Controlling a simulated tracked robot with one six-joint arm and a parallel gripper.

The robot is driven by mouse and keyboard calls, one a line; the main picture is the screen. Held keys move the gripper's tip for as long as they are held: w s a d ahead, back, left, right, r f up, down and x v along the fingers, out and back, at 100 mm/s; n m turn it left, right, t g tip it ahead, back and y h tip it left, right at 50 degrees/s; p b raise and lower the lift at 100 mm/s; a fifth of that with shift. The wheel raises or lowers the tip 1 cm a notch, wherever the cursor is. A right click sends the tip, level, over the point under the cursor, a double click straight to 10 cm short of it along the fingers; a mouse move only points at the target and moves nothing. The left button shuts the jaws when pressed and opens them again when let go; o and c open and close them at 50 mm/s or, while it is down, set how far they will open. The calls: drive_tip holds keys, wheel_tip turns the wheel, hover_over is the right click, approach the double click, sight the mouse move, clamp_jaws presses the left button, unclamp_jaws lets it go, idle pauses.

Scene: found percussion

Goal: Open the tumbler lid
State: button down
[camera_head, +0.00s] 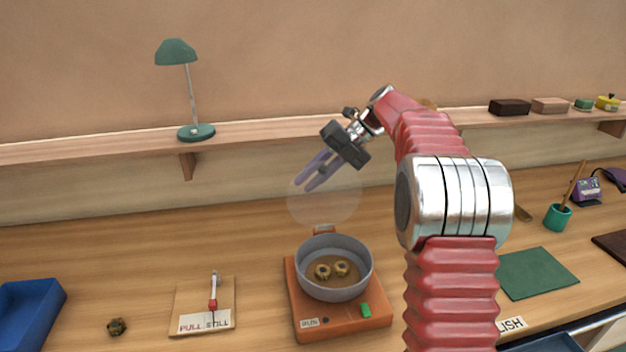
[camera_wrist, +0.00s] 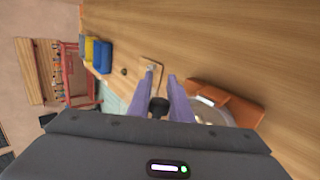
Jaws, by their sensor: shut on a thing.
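The tumbler has an orange base (camera_head: 343,321) with a round grey bowl (camera_head: 334,292) on it. The bowl is uncovered, and two brass-coloured nut-like pieces (camera_head: 332,270) lie inside. My gripper (camera_head: 311,176), with purple fingers, is above and behind the bowl, tilted down to the left. It is shut on the dark knob of a clear round lid (camera_head: 322,204), which hangs in the air apart from the bowl. In the wrist view the dark knob (camera_wrist: 158,107) sits between the fingers.
A board with a red-handled part (camera_head: 213,303) lies left of the tumbler. A loose nut (camera_head: 117,327) and blue tray (camera_head: 28,308) are farther left. A green mat (camera_head: 537,273) lies right. A shelf (camera_head: 262,130) with a green lamp (camera_head: 178,52) runs behind.

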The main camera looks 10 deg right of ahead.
drive_tip(key=shift+d+f, duration=0.15)
drive_tip(key=shift+f, duration=0.25)
drive_tip(key=c, duration=1.9)
unclamp_jaws()
drive_tip(key=shift+o, duration=1.4)
drive_tip(key=shift+r, duration=0.2)
drive_tip(key=w+v, duration=0.1)
drive_tip(key=v, duration=1.2)
drive_tip(key=shift+s+d+r, duration=0.25)
drive_tip(key=shift+s, duration=0.2)
